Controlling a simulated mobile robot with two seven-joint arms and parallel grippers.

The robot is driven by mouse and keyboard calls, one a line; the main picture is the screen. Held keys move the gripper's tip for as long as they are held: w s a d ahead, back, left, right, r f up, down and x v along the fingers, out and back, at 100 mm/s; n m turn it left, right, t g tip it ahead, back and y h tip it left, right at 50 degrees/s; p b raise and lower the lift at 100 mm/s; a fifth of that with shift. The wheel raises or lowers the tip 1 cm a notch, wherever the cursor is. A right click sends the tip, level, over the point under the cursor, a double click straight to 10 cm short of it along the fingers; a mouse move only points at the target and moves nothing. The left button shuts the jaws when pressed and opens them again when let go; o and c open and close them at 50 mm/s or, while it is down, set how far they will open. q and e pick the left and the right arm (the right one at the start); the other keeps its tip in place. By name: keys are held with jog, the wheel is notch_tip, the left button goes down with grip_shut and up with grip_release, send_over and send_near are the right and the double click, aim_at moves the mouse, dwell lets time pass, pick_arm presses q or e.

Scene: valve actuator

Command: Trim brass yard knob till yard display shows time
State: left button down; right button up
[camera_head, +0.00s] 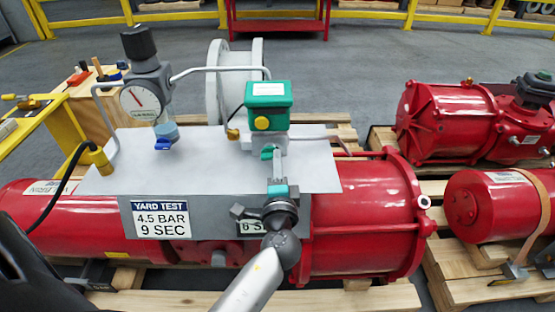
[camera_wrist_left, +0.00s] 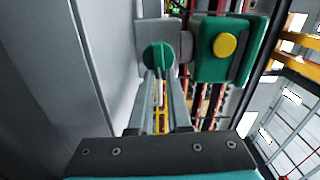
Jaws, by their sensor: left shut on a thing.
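My left gripper (camera_head: 273,158) reaches up from the bottom in the head view, in front of the grey panel (camera_head: 210,165). Its narrow fingers are shut on a small green knob (camera_wrist_left: 158,57) below the green box (camera_head: 268,94) with a yellow button (camera_head: 262,123). A small brass fitting (camera_head: 232,134) sits just left of the fingers, apart from them; I cannot tell whether it is the yard knob. A display plate (camera_head: 252,227) reads "6 S", the rest hidden by my wrist. A yard test placard (camera_head: 161,219) reads 4.5 BAR, 9 SEC. My right gripper is out of view.
A pressure gauge (camera_head: 138,99) under a black regulator knob (camera_head: 138,42) stands left on the panel. Grey pipes arch over the panel. The red actuator (camera_head: 365,215) lies on a pallet (camera_head: 330,300); more red actuators (camera_head: 445,120) stand at right. Yellow rails run behind.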

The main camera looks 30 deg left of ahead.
pick_arm(q)
jog(key=shift+m, duration=0.6)
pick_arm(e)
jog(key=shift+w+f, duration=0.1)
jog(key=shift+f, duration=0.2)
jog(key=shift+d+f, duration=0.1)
pick_arm(q)
jog(key=c, duration=0.9)
grip_release()
jog(key=shift+c, duration=0.2)
jog(key=shift+o, duration=0.4)
jog(key=shift+f, duration=0.1)
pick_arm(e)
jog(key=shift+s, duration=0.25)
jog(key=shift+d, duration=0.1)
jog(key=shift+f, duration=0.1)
